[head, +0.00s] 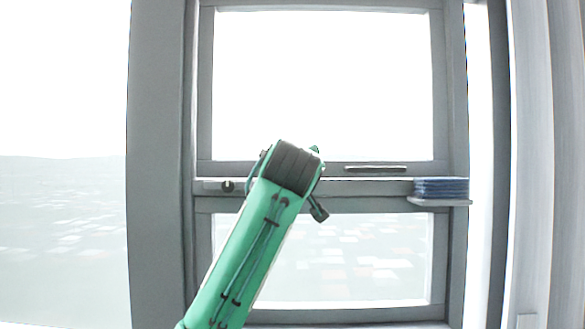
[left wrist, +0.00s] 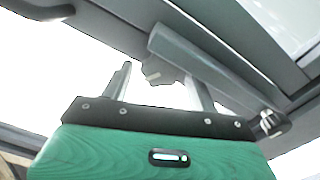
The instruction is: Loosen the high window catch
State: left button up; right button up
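A grey window catch lever (left wrist: 205,72) slants across the upper middle of the left wrist view, with a round pivot end at its lower right. My left gripper (left wrist: 158,82) is open below it, its two pale fingers apart. The right finger is close to the lever; I cannot tell whether they touch. In the head view my green left arm covers the middle of the window's cross rail (head: 375,188) and hides the gripper's fingers. A small dark handle-like piece shows just right of the arm's end; I cannot tell whether it is the catch. My right gripper is not in view.
A grey window frame (head: 453,100) surrounds an upper and a lower pane. A stack of blue cloths or pads (head: 441,187) sits on a small ledge at the rail's right end. A small dark knob (head: 227,186) is on the rail's left.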

pick_arm(q)
jog(key=s+b, duration=0.6)
jog(key=s, duration=0.7)
jog(key=shift+s, duration=0.4)
